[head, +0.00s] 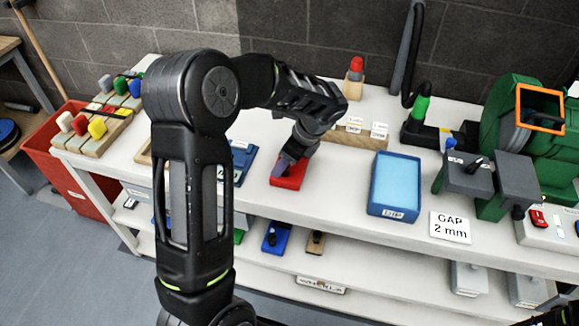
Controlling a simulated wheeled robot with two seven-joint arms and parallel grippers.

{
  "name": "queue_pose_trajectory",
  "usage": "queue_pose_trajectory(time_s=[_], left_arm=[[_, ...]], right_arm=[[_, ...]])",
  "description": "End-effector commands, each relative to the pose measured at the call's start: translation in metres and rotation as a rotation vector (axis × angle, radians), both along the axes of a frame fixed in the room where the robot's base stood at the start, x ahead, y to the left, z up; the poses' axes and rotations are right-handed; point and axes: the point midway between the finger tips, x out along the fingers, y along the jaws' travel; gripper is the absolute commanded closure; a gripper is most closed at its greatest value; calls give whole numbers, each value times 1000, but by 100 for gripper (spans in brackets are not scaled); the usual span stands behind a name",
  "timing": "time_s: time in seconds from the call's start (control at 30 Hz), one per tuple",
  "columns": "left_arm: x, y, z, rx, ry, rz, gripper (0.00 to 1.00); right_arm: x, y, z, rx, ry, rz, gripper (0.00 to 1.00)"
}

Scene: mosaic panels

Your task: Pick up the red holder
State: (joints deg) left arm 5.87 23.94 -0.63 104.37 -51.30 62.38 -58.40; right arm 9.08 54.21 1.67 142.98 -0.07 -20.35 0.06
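A low red block (288,176), which looks like the red holder, rests on the white bench near its front edge. My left arm comes down across the left of the view, and its gripper (290,163) is right above the red block, at or very near its top. The wrist and the steep angle hide the fingertips. I cannot tell whether they are open or shut, or whether they touch the block.
A blue tray (395,187) stands right of the red block, and a blue item (240,160) is partly hidden on its left. A wooden block with labels (358,137) is behind. A green machine (510,130) fills the right end. Coloured-handled tools (97,128) stand at left.

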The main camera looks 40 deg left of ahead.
Motion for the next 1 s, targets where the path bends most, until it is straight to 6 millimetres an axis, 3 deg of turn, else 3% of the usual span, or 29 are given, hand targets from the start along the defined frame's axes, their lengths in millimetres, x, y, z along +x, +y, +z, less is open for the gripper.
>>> queue_pose_trajectory(time_s=[0.67,1.0], left_arm=[[0,2,-5,0,-1,0,45],[0,2,-5,0,-1,0,73]], right_arm=[[0,0,0,0,0,0,100],[0,0,0,0,0,0,100]])
